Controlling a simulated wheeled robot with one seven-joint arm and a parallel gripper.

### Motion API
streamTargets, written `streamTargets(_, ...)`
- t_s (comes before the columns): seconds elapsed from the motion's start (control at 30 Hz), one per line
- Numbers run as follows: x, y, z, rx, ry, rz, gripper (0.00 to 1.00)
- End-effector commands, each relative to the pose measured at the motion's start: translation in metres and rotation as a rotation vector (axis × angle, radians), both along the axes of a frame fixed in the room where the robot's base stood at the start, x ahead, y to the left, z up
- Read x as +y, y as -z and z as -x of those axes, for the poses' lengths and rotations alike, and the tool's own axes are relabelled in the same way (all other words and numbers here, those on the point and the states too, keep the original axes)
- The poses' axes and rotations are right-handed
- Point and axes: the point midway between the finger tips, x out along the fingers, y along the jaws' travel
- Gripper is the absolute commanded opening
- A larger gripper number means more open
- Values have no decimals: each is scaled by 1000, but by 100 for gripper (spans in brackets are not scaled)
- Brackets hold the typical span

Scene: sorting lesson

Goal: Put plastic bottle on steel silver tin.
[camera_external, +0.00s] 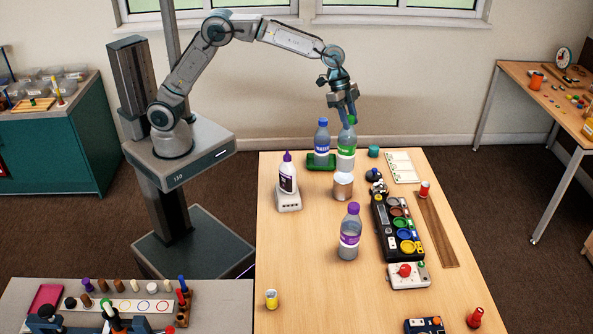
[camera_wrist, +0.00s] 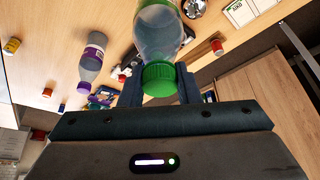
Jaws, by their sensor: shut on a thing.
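My gripper (camera_external: 346,117) is shut on the neck of a clear plastic bottle (camera_external: 346,152) with a green cap and green label. The bottle is upright. The wrist view shows its green cap (camera_wrist: 160,78) between my fingers and its clear body (camera_wrist: 158,38) beyond. The steel silver tin (camera_external: 343,189) is a short cylinder with a pale top, standing on the table. In the external view the bottle's base shows just above or behind the tin's top. I cannot tell whether they touch. The tin is not clearly visible in the wrist view.
A blue-capped water bottle (camera_external: 322,137) stands by a green tray (camera_external: 313,161), close left of the held bottle. A white bottle (camera_external: 287,176) stands on a pale block. A purple-capped bottle (camera_external: 349,232) stands nearer. A black tray of coloured discs (camera_external: 384,222) lies right. The front-left table is mostly clear.

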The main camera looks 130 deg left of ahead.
Motion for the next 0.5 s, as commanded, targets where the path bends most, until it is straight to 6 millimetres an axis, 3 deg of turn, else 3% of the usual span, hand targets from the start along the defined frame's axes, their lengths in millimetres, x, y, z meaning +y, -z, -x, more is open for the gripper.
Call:
streamTargets(0.27,0,36,0,2,-1,3,0)
streamTargets(0.5,0,40,0,0,0,0,0)
